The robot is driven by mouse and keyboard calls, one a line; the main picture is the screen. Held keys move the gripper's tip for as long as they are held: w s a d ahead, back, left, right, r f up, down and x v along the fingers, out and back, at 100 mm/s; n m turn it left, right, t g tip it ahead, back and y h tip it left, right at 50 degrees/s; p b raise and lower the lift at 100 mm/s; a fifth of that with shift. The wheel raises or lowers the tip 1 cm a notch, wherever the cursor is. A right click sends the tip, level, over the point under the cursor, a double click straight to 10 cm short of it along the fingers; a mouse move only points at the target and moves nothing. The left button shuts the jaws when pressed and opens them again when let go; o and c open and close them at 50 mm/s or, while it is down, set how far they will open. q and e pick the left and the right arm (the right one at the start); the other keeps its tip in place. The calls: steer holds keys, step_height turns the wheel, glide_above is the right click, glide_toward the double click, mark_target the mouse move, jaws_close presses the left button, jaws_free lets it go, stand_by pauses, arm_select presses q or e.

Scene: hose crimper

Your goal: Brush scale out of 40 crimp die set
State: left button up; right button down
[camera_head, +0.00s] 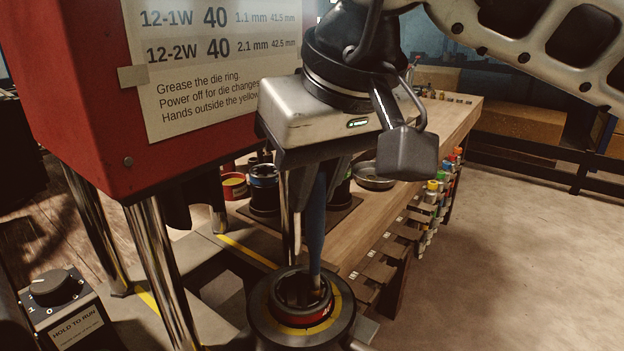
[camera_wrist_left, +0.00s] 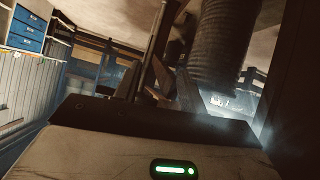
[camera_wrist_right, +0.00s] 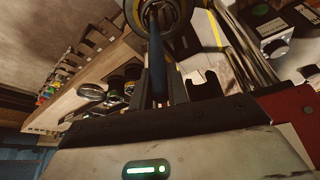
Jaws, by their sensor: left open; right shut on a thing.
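The crimp die set (camera_head: 304,312), a dark ring of dies with a red band, sits in the round crimper head with a yellow ring (camera_head: 262,322) around it. My right gripper (camera_head: 316,215) is above it, shut on a blue-handled brush (camera_head: 317,232). The brush points down, its lower end inside the die opening; its bristles are hard to make out. The handle also shows in the right wrist view (camera_wrist_right: 157,65), running to the die ring. My left gripper (camera_wrist_left: 158,75) is open and empty in the left wrist view, near a dark ribbed cylinder (camera_wrist_left: 225,45).
The red crimper housing (camera_head: 80,90) with its label and steel posts (camera_head: 160,265) stands left of my right gripper. A hold-to-run switch box (camera_head: 62,305) is at lower left. The wooden bench (camera_head: 455,120) behind carries dark jars (camera_head: 264,187) and a metal bowl (camera_head: 374,177).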

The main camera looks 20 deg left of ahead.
steer(key=shift+a, duration=0.1)
step_height(320, 180, up, 6)
steer(key=a+p, duration=0.1)
steer(key=p, duration=0.4)
steer(key=shift+a+p, duration=0.2)
steer(key=shift+p, duration=0.2)
stand_by(0.9)
